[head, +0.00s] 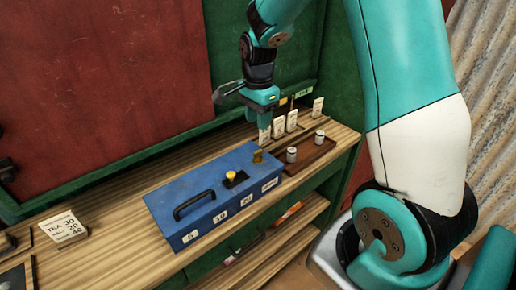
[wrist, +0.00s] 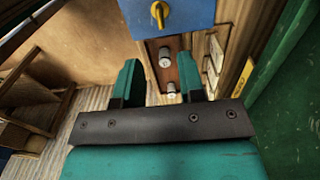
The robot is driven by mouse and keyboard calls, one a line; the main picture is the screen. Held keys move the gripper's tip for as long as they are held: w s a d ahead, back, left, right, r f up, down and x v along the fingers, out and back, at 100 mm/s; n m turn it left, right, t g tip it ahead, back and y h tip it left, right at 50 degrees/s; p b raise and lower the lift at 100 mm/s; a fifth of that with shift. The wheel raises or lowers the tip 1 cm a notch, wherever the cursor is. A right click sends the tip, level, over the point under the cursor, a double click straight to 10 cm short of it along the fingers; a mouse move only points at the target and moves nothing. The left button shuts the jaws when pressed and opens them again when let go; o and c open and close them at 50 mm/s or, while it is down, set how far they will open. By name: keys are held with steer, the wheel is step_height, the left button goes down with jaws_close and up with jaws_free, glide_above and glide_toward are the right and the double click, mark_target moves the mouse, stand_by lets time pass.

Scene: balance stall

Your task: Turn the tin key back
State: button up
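The blue tin (head: 210,195) lies on the wooden counter, with a black carry handle and a yellow knob on a black base (head: 232,178) on its top. A small yellow key (head: 257,156) stands at the tin's right end. In the wrist view a yellow key (wrist: 160,14) shows upright on the blue face (wrist: 190,14), beyond the fingertips. My gripper (head: 264,126) is above the counter, behind and apart from the tin's right end. Its two fingers are spread apart in the wrist view (wrist: 161,62), with nothing held between them.
A brown tray (head: 316,152) with two small white-topped weights stands right of the tin. Several white cards (head: 291,121) stand behind it, close to my gripper. Shelves are below the counter; a green wall is behind.

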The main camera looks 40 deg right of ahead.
mark_target(258, 151)
step_height(258, 151, down, 11)
steer(key=shift+p, duration=0.7)
jaws_close()
